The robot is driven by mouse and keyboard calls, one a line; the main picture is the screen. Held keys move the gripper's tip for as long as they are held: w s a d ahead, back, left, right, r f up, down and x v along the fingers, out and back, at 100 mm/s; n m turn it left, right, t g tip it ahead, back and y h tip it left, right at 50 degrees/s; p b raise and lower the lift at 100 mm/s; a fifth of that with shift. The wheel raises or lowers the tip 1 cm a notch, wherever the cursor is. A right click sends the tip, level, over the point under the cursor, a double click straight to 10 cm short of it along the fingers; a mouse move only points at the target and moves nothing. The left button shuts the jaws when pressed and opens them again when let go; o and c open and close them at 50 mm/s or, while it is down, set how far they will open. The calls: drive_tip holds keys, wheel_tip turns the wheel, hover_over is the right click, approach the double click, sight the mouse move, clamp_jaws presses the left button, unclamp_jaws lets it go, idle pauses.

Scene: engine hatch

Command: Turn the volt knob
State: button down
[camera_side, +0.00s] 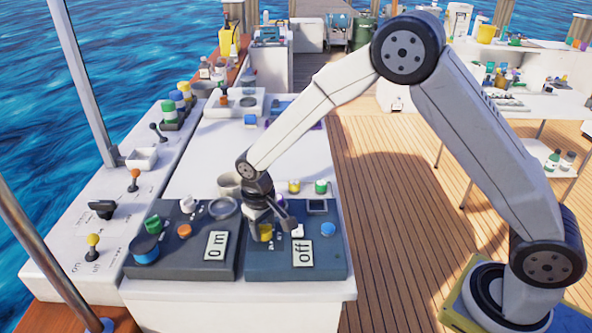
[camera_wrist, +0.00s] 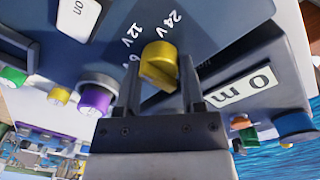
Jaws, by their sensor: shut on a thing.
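The volt knob (camera_wrist: 158,60) is yellow and sits on a dark panel in the wrist view, beside the printed labels 24V, 12V and a partly hidden third one. My gripper (camera_wrist: 160,78) has one finger on each side of the knob and is shut on it. In the side view the yellow knob (camera_side: 265,233) shows on the right dark panel (camera_side: 310,271), with my gripper (camera_side: 267,222) reaching down over it and hiding part of it. Which label the knob points to is hard to tell.
The left panel (camera_side: 180,262) holds a 0 m display (camera_side: 216,245), with green, orange and blue knobs.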

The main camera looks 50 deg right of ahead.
sight(263, 226)
drive_tip(key=shift+m, duration=0.3)
drive_tip(key=shift+c, duration=1)
unclamp_jaws()
drive_tip(key=shift+a+r, duration=0.15)
drive_tip(key=shift+r, duration=3.75)
